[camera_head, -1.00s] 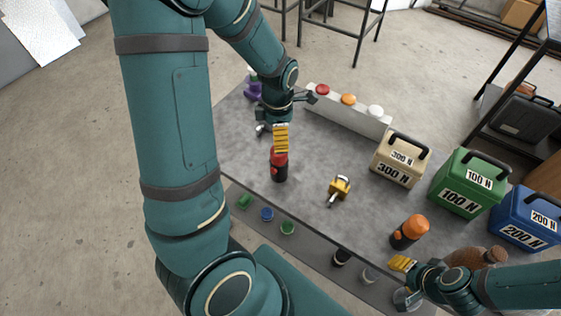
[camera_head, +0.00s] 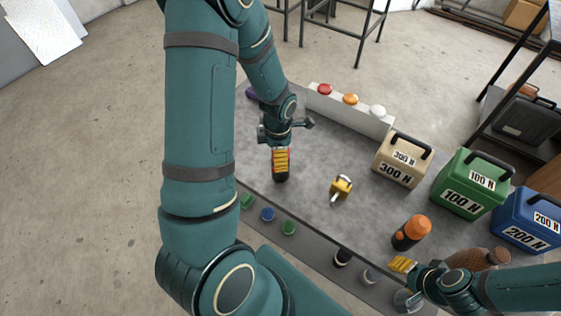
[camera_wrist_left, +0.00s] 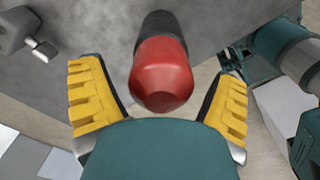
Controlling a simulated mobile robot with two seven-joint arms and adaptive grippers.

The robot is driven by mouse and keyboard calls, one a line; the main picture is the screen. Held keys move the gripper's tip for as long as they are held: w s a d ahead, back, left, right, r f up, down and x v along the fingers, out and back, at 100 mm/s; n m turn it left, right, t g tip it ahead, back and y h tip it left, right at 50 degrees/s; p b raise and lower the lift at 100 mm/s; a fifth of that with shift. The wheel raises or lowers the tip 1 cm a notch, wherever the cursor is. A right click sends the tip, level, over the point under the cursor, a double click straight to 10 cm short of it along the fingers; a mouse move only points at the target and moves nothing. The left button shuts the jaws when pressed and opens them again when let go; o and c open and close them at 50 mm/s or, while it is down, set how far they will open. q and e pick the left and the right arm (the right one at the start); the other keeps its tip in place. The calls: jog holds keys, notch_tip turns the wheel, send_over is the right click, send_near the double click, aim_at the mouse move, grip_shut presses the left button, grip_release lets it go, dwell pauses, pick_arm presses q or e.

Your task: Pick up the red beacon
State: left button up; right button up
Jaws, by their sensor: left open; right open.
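The red beacon, with a black base, stands on the grey table (camera_head: 315,205). In the head view its black base (camera_head: 281,177) shows just below my left gripper (camera_head: 281,163), whose fingers hide most of the red top. In the left wrist view the red beacon (camera_wrist_left: 162,75) is between the two yellow fingers of the left gripper (camera_wrist_left: 158,100). Both fingers stand apart from it, with gaps on each side. My right gripper (camera_head: 402,265) is open and empty at the table's front right, near the orange beacon (camera_head: 410,232).
A yellow-and-grey part (camera_head: 341,188) lies to the right of the beacon. A white bar with red, orange and white buttons (camera_head: 350,111) stands behind. Beige (camera_head: 401,160), green (camera_head: 471,182) and blue (camera_head: 527,217) weights stand at right. Green and blue caps line the front edge.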

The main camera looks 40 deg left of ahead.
pick_arm(q)
jog(key=c, duration=1.4)
jog(key=shift+o, duration=0.2)
